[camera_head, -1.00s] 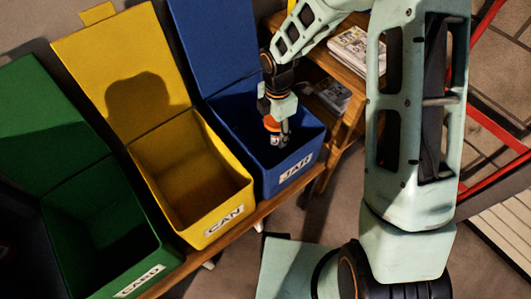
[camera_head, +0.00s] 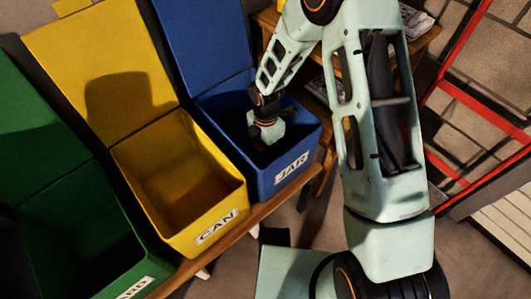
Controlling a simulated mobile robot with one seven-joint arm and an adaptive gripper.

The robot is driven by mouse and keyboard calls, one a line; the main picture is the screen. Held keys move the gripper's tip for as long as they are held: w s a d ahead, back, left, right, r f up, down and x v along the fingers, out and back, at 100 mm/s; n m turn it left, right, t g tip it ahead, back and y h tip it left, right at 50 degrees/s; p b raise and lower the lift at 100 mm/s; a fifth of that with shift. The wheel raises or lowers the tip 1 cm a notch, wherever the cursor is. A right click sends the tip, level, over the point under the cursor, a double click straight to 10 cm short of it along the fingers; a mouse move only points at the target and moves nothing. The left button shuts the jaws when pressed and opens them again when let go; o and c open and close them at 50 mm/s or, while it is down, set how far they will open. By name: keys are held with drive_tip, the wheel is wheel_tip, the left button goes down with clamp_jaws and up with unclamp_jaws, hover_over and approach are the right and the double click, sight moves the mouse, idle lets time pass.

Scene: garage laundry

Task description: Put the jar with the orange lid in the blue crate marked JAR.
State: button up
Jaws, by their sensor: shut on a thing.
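The blue crate marked JAR (camera_head: 294,168) stands open at the right end of the row of crates, its lid raised behind it. My gripper (camera_head: 267,134) points down inside the crate's opening, below the rim. Its fingertips are hidden behind its own body and in the crate's shadow. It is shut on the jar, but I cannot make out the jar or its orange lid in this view. Whether the jar touches the crate floor cannot be seen.
A yellow crate marked CAN (camera_head: 205,228) and a green crate (camera_head: 123,265) stand open to the left on a wooden bench (camera_head: 262,211). A wooden shelf (camera_head: 421,42) is behind my arm. A red metal frame (camera_head: 470,100) stands at the right.

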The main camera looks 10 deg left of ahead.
drive_tip(key=shift+r, duration=0.1)
drive_tip(key=shift+f, duration=0.4)
drive_tip(key=o, duration=1.4)
wheel_tip(320, 180, up, 13)
drive_tip(key=p, duration=0.4)
drive_tip(key=shift+f, duration=0.1)
